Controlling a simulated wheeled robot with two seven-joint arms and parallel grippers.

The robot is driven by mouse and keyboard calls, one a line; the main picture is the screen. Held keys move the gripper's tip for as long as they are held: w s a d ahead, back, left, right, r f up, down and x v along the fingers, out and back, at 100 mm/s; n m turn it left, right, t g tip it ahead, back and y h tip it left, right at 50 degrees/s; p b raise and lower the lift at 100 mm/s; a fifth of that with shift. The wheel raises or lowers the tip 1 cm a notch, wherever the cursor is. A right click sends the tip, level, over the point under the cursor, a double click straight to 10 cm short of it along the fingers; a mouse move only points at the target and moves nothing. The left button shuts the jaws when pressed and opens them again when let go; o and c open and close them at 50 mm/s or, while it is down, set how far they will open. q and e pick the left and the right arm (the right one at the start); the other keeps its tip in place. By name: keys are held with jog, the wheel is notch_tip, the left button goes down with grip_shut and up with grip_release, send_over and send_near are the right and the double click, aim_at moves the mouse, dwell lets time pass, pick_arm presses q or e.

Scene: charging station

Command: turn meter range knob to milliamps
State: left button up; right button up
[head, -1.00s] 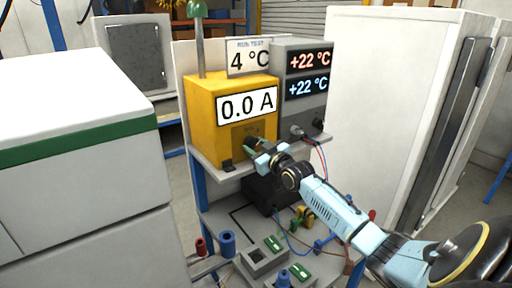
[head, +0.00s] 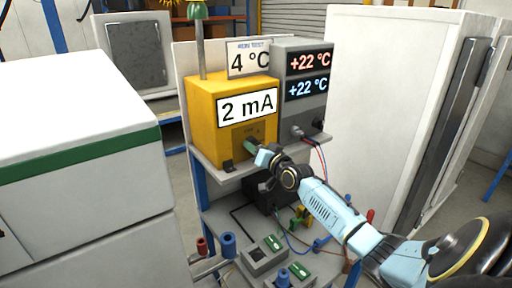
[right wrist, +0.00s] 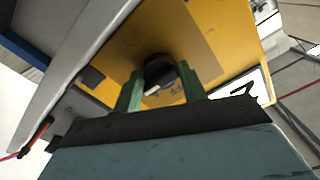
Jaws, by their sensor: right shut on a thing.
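The yellow meter (head: 205,108) stands on the upper shelf of the bench, and its display (head: 247,106) reads "2 mA". The black range knob (right wrist: 160,73) with a white pointer mark is on the meter's front, below the display. My right gripper (head: 251,147) is at the knob. In the right wrist view its green fingers (right wrist: 160,88) stand on both sides of the knob, shut on it. In the head view the gripper hides most of the knob. My left gripper is not in view.
A grey unit (head: 306,110) with two +22 °C displays and cables stands right of the meter. A sign (head: 248,60) reads 4 °C. Fixtures and spools (head: 229,243) occupy the lower shelf. White cabinets flank the bench, one left (head: 80,100), one right (head: 385,110).

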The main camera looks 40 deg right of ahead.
jog(key=shift+m, duration=0.7)
jog(key=o, duration=1)
jog(key=shift+c, duration=0.2)
jog(key=s+a, duration=0.1)
jog(key=s, duration=1.2)
jog(key=shift+s+a, duration=0.2)
jog(key=shift+a, duration=0.05)
